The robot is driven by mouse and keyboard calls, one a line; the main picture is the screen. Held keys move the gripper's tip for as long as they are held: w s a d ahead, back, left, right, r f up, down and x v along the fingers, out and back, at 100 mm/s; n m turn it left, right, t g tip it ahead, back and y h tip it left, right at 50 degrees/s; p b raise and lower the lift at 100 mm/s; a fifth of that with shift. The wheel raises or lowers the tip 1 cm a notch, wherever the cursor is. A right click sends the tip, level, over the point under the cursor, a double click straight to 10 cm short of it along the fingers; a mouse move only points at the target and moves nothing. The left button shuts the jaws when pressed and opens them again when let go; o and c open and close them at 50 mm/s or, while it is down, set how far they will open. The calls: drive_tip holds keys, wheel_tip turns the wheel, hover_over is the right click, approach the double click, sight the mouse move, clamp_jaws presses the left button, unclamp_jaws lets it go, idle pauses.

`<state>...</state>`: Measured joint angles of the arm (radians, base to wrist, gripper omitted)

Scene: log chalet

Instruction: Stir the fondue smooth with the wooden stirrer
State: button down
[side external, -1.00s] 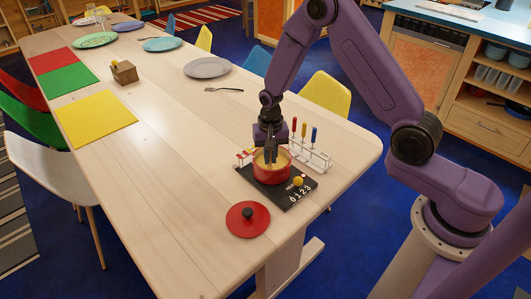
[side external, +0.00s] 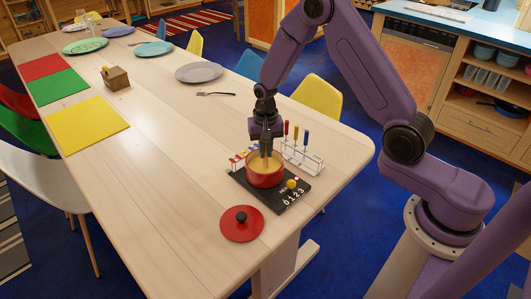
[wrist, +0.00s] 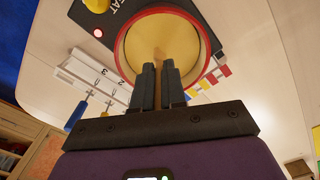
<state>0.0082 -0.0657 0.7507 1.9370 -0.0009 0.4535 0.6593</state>
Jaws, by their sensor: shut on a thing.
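The red fondue pot (side external: 265,176) stands on a black heating plate (side external: 285,200) near the table's end and holds yellow fondue (side external: 257,164). My gripper (side external: 266,152) is directly above the pot, pointing down. In the wrist view my gripper (wrist: 158,84) is shut on the wooden stirrer (wrist: 160,62), whose shaft shows between the fingers and reaches into the pot (wrist: 206,50). The fondue (wrist: 140,40) looks an even yellow there. The stirrer's lower end is hidden.
A white rack (side external: 302,158) with red- and blue-handled forks stands right behind the pot. Small coloured flags (side external: 238,160) are on its left. A red lid (side external: 241,223) lies in front. The plate has a yellow knob (side external: 291,184). Table space to the left is clear.

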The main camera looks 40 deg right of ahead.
drive_tip(key=shift+r, duration=2.4)
